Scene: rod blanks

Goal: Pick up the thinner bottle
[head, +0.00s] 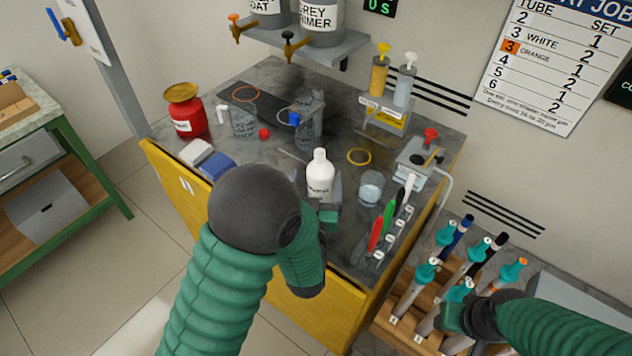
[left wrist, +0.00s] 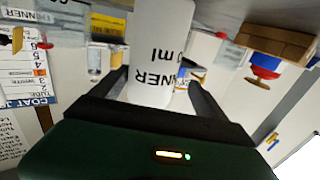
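The thinner bottle (head: 320,176) is white with a dark-lettered label and stands upright on the grey bench top in the head view. In the left wrist view the bottle (left wrist: 156,60) shows upside down, with part of its label reading "NNER" and "ml". My left gripper (head: 326,193) is at the bottle. Its two fingers (left wrist: 155,92) lie on either side of the bottle, with a narrow gap showing on the right side, so it looks open around it. My right gripper (head: 451,318) is low at the right, by the tube rack; its fingers are not clear.
A glass jar (head: 371,187) and a row of coloured markers (head: 388,225) stand close right of the bottle. A wooden rack (head: 408,300) holds several teal-topped tubes.

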